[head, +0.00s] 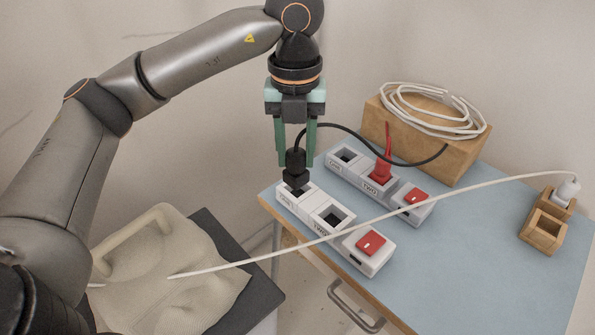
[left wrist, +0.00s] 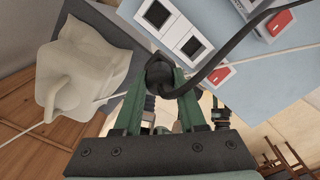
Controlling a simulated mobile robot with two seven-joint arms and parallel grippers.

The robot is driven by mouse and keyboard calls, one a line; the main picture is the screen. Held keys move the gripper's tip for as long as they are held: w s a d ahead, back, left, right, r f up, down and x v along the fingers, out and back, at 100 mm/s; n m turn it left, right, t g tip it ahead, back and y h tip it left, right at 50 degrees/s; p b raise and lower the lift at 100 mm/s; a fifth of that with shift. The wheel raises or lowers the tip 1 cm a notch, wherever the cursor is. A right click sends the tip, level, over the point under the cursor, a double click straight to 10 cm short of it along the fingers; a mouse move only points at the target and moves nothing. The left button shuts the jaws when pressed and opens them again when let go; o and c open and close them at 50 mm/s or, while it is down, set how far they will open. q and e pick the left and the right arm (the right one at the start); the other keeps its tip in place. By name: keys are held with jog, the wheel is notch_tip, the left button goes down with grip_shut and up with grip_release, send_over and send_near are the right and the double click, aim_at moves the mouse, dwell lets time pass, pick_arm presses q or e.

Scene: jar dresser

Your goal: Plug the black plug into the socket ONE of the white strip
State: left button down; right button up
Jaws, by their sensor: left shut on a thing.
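My left gripper (head: 297,160) points down with its green fingers shut on the black plug (head: 295,168). The plug is upright, over the socket ONE (head: 296,190) end of the white strip (head: 341,236). A dark part of that socket shows below the plug; I cannot tell whether the plug's tip enters it. In the left wrist view, the plug (left wrist: 158,73) sits between the fingertips, and the white strip (left wrist: 174,30) shows both dark sockets uncovered. A black cable (head: 345,131) arcs right from the plug. My right gripper is not in view.
A greyer strip (head: 348,174) with a red plug (head: 381,168) stands behind. A wooden block (head: 425,135) carries coiled white cable. The blue tabletop (head: 475,260) is clear at front right.

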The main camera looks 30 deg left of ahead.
pick_arm(q)
jog(key=shift+w+a+f+b, duration=0.15)
jog(key=shift+w+a+f, duration=0.3)
jog(key=shift+w+f, duration=0.85)
jog(key=shift+w+a+f+b, duration=0.2)
jog(key=shift+w+a+f, duration=0.35)
jog(key=shift+f, duration=1.35)
jog(key=shift+w+a+f+b, duration=0.15)
jog(key=shift+w+a+f, duration=0.2)
jog(key=shift+w+f, duration=1)
jog(key=shift+s+f, duration=0.25)
jog(key=shift+f, duration=0.05)
jog(key=shift+f, duration=0.15)
jog(key=shift+c, duration=2.4)
grip_release()
notch_tip(320, 180, up, 12)
jog(key=p, duration=0.1)
jog(key=shift+r+p, duration=0.25)
jog(key=shift+p, duration=0.05)
jog(key=shift+f, duration=0.1)
